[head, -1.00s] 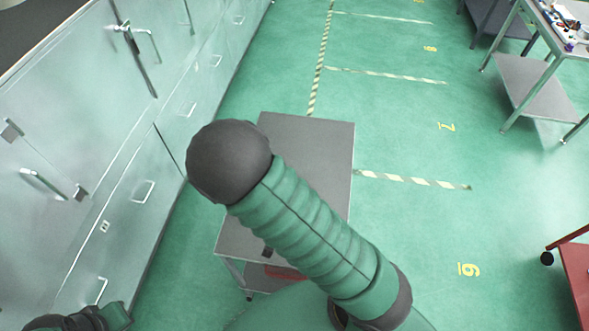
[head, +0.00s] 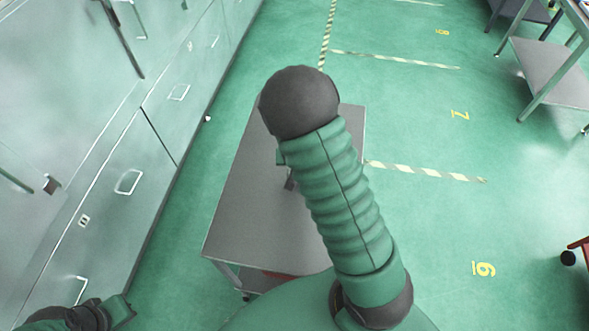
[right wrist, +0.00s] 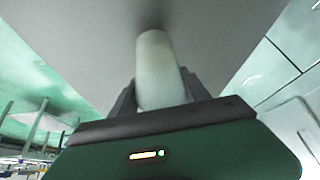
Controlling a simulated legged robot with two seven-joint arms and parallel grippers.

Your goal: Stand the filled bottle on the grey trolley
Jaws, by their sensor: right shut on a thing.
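The grey trolley (head: 245,200) stands on the green floor in the middle of the head view, with a bare flat top. My right arm reaches over it and hides its right part. In the right wrist view my right gripper (right wrist: 160,92) is shut on the pale, whitish bottle (right wrist: 157,62). The bottle's far end is against or just above the trolley's grey top (right wrist: 75,35); I cannot tell whether they touch. In the head view the bottle is hidden behind my arm. Only part of my left arm shows at the lower left; its gripper is not visible.
Pale metal cabinets (head: 160,110) with handles line the left side. A grey table with a lower shelf (head: 550,70) stands at the upper right. A red object (head: 580,245) is at the right edge. Green floor with striped tape is open right of the trolley.

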